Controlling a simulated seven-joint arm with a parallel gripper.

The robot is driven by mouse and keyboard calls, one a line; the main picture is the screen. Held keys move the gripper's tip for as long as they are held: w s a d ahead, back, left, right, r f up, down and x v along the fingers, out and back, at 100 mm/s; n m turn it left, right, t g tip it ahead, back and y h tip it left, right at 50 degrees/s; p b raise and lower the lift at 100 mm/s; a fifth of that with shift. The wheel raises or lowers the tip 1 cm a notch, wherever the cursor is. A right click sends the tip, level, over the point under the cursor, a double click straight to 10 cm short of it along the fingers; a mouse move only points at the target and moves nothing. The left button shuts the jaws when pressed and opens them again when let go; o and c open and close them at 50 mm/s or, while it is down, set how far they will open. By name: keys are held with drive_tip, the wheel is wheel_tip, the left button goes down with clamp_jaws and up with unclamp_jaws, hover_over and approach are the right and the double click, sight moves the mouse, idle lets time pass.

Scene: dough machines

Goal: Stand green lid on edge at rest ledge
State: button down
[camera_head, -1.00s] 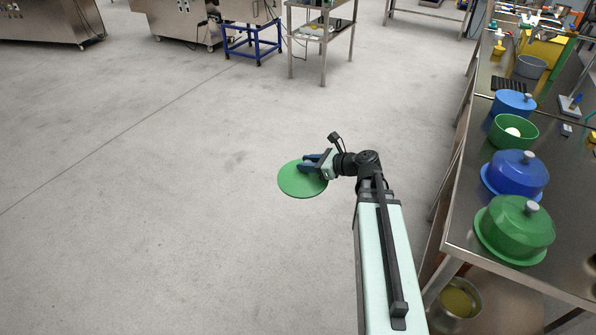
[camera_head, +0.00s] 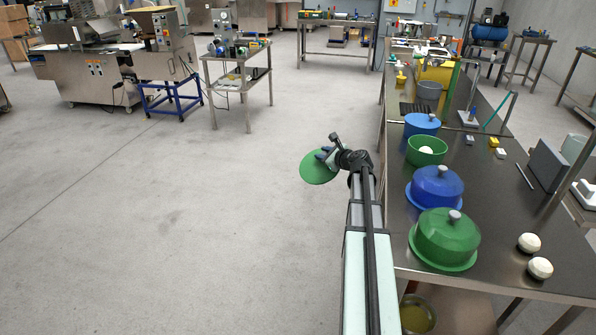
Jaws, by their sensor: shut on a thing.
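The green lid (camera_head: 315,169) is a flat round disc, held out over the open floor to the left of the steel table. My gripper (camera_head: 324,155) is shut on the lid near its upper right rim. The lid is tilted and touches nothing but the gripper. I cannot pick out a rest ledge with certainty in this view.
The steel table (camera_head: 487,250) runs along the right.

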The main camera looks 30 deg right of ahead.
drive_tip(key=s+d+r+m+h, duration=0.15)
drive_tip(key=d+r+h, duration=0.25)
drive_tip(key=d, duration=0.7)
drive_tip(key=s+d+r+m+h, duration=0.1)
drive_tip(key=s+d+r+h, duration=0.3)
drive_tip(key=d, duration=0.7)
drive_tip(key=s+d+r+m+g+h, duration=0.1)
drive_tip(key=s+d+r+g+h, duration=0.35)
drive_tip(key=d, duration=0.65)
drive_tip(key=s+d+r+m+g+h, duration=0.1)
drive_tip(key=s+d+r, duration=0.5)
drive_tip(key=d, duration=0.5)
drive_tip(key=s+d+f+h, duration=0.1)
drive_tip(key=s+d+f, duration=0.2)
drive_tip(key=s, duration=0.3)
drive_tip(key=s+d+f+n+g, duration=0.1)
drive_tip(key=s+d+f, duration=0.3)
drive_tip(key=s, duration=0.3)
drive_tip(key=s+d+f+h, duration=0.1)
drive_tip(key=s+d+f, duration=0.2)
drive_tip(key=s+d, duration=0.3)
drive_tip(key=shift+s+f+g+h, duration=0.15)
drive_tip(key=shift+s+g+h, duration=0.2)
drive_tip(key=shift+s, duration=0.1)
drive_tip(key=s+d+f, duration=0.1)
drive_tip(key=s+d, duration=0.7)
drive_tip(key=shift+s+d+f, duration=0.3)
drive_tip(key=shift+s+f, duration=0.05)
drive_tip(key=shift+f, duration=0.05)
drive_tip(key=shift+f+n, duration=0.25)
